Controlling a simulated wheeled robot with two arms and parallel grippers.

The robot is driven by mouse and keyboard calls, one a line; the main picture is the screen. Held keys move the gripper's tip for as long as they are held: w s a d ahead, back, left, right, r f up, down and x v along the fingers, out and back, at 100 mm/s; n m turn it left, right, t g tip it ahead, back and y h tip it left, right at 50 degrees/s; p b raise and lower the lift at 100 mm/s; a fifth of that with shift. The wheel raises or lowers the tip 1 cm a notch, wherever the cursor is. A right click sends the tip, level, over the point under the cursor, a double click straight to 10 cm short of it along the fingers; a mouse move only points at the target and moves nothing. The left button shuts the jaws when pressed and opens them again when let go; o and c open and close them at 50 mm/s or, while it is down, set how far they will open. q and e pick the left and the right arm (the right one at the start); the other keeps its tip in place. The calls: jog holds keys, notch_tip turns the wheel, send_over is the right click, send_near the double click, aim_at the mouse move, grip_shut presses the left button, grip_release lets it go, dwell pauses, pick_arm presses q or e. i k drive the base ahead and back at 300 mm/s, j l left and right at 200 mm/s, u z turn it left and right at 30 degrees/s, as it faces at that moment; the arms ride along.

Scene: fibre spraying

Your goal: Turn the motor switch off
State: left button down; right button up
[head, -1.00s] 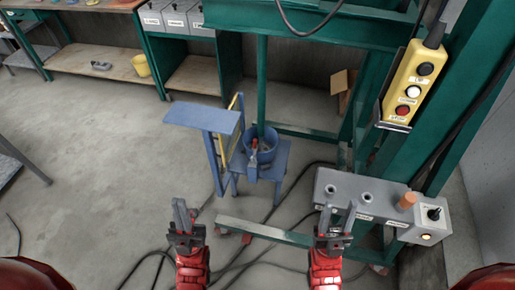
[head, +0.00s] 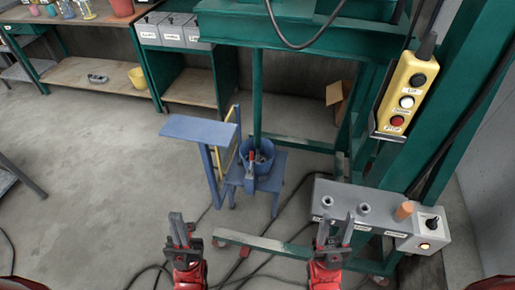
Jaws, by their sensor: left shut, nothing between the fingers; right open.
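A small grey switch box (head: 427,236) sits at the right end of a grey control panel (head: 340,193). It carries a black toggle switch (head: 431,222) on top and a lit orange lamp (head: 424,246) on its front. Its label is too small to read, and I cannot tell the toggle's position. My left gripper (head: 181,228) is shut and empty over the floor, well left of the panel. My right gripper (head: 336,232) is open and empty, overlapping the panel's front left part in the picture. It is left of the switch box.
A yellow pendant (head: 407,92) with several buttons hangs on the green frame (head: 448,130) above the panel. An orange knob (head: 404,210) stands beside the switch box. A blue stand with a pot (head: 263,168) is at centre.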

aim_at(432, 224)
jog(key=i+j+z, duration=0.15)
jog(key=j+z, duration=0.2)
jog(key=z, duration=0.15)
jog(key=i+j+z, duration=0.1)
jog(key=j+z, duration=0.7)
jog(key=z, duration=0.15)
